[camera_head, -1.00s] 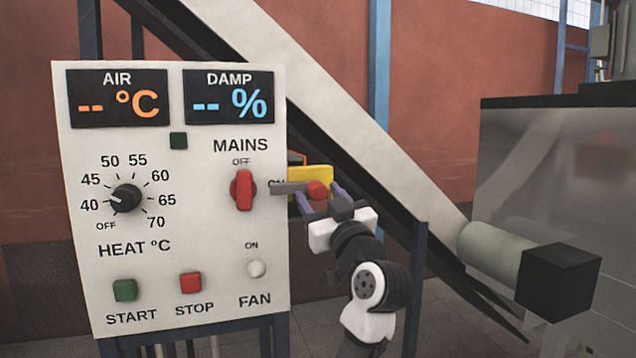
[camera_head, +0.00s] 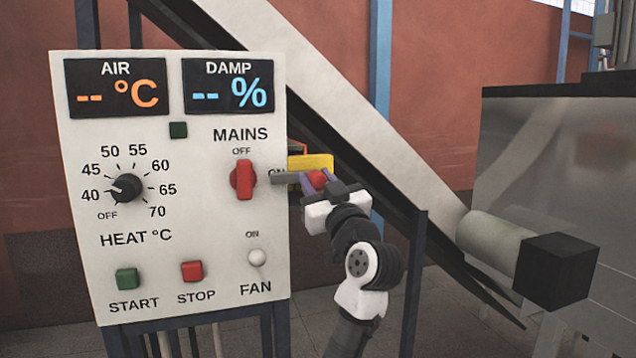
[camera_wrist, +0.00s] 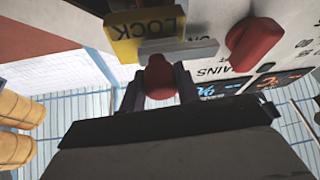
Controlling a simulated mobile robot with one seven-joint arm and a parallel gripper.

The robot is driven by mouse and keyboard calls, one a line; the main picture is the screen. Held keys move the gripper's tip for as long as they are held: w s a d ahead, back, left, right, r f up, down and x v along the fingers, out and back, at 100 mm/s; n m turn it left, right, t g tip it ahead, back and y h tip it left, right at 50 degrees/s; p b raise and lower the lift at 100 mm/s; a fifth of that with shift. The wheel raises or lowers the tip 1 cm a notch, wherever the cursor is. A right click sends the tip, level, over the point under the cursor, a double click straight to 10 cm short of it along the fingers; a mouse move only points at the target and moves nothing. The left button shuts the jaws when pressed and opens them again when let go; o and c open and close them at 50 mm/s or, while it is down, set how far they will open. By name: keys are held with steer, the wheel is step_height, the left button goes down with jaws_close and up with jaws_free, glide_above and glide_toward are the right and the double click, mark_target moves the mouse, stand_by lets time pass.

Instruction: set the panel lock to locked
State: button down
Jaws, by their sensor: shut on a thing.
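The panel lock is a grey lever with a red knob (camera_head: 318,179) at its right end, in front of a yellow plate (camera_head: 322,162) beside the panel's right edge. In the wrist view the yellow plate (camera_wrist: 143,38) reads "LOCK", and the grey lever (camera_wrist: 180,50) lies across its lower part. My gripper (camera_head: 320,184) is shut on the red knob, which also shows between the two fingers in the wrist view (camera_wrist: 160,78). The lever points roughly level to the right. Part of the knob is hidden by the fingers.
The white panel (camera_head: 215,225) carries the red MAINS switch (camera_head: 243,180) close left of the lever, a HEAT dial (camera_head: 126,187), START and STOP buttons and a FAN switch (camera_head: 257,257). A sloping chute (camera_head: 345,125) passes behind; a dark-ended cylinder (camera_head: 555,270) stands right.

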mark_target(293, 173)
steer(key=shift+s+a+b, duration=0.2)
steer(key=shift+s+a, duration=0.05)
steer(key=shift+a, duration=0.55)
steer(key=shift+s+a+b, duration=0.2)
steer(key=shift+s+a, duration=0.05)
steer(key=shift+a, duration=0.55)
steer(key=c, duration=1)
jaws_free()
steer(key=shift+a, duration=0.15)
steer(key=shift+c, duration=0.2)
steer(key=shift+s+d+f+b, duration=0.3)
steer(key=shift+s+d, duration=0.05)
steer(key=shift+s, duration=0.1)
steer(key=b+v, duration=0.4)
steer(key=v, duration=0.8)
steer(key=shift+s, duration=0.3)
